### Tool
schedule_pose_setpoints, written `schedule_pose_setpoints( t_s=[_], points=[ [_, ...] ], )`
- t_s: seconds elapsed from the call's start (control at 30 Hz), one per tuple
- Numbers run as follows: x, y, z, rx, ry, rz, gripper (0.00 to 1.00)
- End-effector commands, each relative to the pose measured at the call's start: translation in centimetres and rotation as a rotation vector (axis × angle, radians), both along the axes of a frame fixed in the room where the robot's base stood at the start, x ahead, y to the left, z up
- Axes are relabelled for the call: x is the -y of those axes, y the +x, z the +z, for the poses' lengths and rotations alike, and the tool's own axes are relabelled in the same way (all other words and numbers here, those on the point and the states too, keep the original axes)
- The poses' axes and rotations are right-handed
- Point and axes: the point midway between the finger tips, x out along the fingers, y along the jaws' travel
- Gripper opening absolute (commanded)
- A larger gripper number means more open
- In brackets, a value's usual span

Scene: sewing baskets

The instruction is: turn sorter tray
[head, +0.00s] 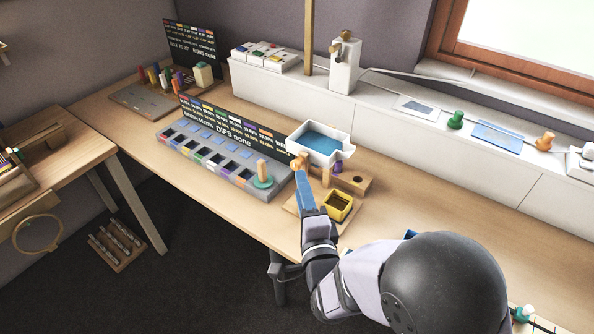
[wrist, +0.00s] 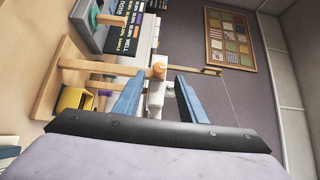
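A white tray with a blue inside (head: 345,135) stands on the table below the white ledge; I take it for the sorter tray. An orange knob (head: 299,161) shows at its near left corner. My gripper (head: 303,180) is at that corner, its blue fingers close to the knob. In the wrist view my gripper (wrist: 160,80) is open, its two fingers well apart. The orange knob (wrist: 158,69) lies between and just beyond the fingertips, with no visible contact.
A yellow container (head: 337,207) stands close to the right of my gripper, beside a wooden block (head: 353,181). The table at right has bare room.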

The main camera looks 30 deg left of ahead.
Motion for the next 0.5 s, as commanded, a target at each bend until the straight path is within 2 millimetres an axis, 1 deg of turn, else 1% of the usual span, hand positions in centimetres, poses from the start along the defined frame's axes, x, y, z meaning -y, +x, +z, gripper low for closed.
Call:
schedule_pose_setpoints(
  t_s=[0.3, 0.5],
  points=[
    [-2.5, 2.6, 0.1, -0.001, -0.002, -0.002, 0.38],
    [-3.9, 4.0, 0.1, -0.001, -0.002, -0.001, 0.38]
  ],
)
